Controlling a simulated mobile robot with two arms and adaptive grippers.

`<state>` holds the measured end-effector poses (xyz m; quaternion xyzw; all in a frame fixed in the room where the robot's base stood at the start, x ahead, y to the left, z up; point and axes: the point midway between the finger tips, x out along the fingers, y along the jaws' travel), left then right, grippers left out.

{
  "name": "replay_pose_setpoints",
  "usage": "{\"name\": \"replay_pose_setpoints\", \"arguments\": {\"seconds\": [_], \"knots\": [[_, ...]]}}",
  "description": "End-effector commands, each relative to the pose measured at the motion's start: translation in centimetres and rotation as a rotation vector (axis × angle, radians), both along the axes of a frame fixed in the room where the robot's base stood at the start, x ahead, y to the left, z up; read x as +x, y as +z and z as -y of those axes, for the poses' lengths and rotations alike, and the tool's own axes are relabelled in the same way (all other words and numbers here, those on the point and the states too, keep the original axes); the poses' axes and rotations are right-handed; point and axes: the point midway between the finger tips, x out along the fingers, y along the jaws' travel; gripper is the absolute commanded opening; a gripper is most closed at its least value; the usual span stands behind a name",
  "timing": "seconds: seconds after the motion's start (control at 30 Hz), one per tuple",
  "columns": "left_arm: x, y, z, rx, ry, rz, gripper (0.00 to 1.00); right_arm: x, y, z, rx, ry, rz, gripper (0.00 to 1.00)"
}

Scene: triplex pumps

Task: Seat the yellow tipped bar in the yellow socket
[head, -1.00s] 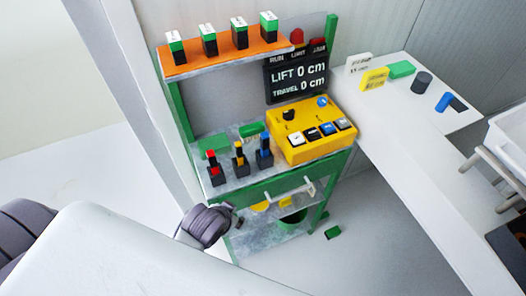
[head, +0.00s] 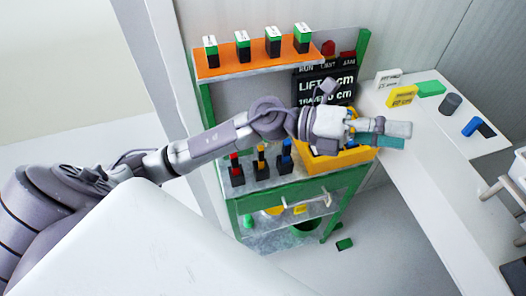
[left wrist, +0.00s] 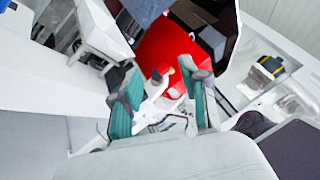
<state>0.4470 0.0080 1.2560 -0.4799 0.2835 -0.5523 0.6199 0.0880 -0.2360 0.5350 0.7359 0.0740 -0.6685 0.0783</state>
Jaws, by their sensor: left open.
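A black upright piece with a yellow band (head: 261,159) stands in the middle of a row on the green-framed bench, between a red-banded piece (head: 236,168) and a blue-banded one (head: 286,156). I cannot tell bar from socket in it at this size. My left gripper (head: 385,134) is to the right of the row and above it, in front of the yellow control box. In the left wrist view its teal fingers (left wrist: 161,100) are apart, with nothing clearly held between them. My right gripper is not in view.
The yellow control box (head: 345,158) is partly hidden by my left arm. An orange shelf (head: 250,64) holds several green-and-white-topped black blocks. The white table (head: 440,190) has loose pieces at its back. A red surface (left wrist: 165,50) shows in the left wrist view.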

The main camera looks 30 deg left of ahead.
Motion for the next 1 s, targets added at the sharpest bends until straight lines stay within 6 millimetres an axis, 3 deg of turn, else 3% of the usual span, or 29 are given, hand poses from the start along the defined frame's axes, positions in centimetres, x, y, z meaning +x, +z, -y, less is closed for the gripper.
{"name": "replay_pose_setpoints", "arguments": {"seconds": [0.07,0.17,0.27,0.3,0.4,0.5,0.6,0.77,1.0], "knots": [[-1.0,-2.5,-0.1,0.244,-0.119,0.121,0.45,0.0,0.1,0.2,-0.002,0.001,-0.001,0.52],[-1.5,-6.6,-2.5,0.568,-0.246,0.219,0.45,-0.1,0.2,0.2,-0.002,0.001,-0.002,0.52],[-0.7,-10.1,-7.4,0.909,-0.335,0.264,0.45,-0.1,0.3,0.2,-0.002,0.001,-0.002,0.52],[-0.1,-11.1,-10.0,1.042,-0.359,0.263,0.45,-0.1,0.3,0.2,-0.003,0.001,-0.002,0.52],[1.1,-12.2,-16.5,1.341,-0.394,0.226,0.45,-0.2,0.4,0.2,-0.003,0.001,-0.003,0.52],[1.8,-11.9,-22.1,1.564,-0.400,0.161,0.45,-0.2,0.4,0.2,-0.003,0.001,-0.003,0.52],[2.0,-11.2,-25.7,1.699,-0.397,0.103,0.45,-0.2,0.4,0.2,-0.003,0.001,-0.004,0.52],[1.9,-11.2,-27.7,1.771,-0.397,0.064,0.45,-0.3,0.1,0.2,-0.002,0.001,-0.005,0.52],[1.8,-15.2,-27.6,1.770,-0.401,0.064,0.45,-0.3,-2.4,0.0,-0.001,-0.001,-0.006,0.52]]}}
